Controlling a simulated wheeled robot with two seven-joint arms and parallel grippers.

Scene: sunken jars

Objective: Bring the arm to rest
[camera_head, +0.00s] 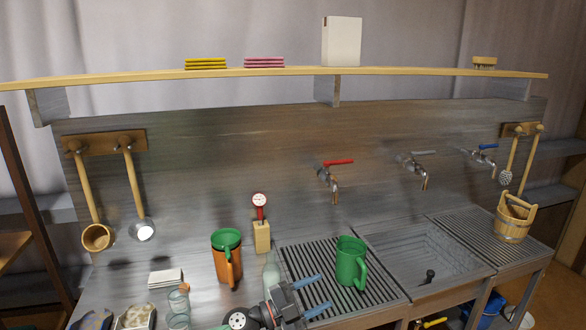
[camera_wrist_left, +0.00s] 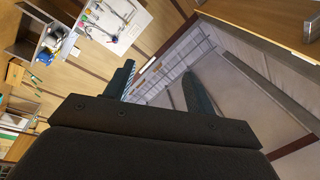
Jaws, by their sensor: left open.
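My left gripper (camera_head: 325,291) is at the bottom middle of the head view, with two blue fingers spread apart and pointing right. It appears in front of the draining rack. Nothing shows between its fingers. In the left wrist view the gripper (camera_wrist_left: 157,69) also has its dark fingers apart, with the room tilted behind them. My right gripper is in neither view.
A green mug (camera_head: 350,262) stands on the ribbed rack (camera_head: 300,258), right of the gripper. A clear bottle (camera_head: 271,272) is partly hidden behind it. An orange mug with green top (camera_head: 227,262) and glasses (camera_head: 179,302) stand left. The sink (camera_head: 425,262) is right.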

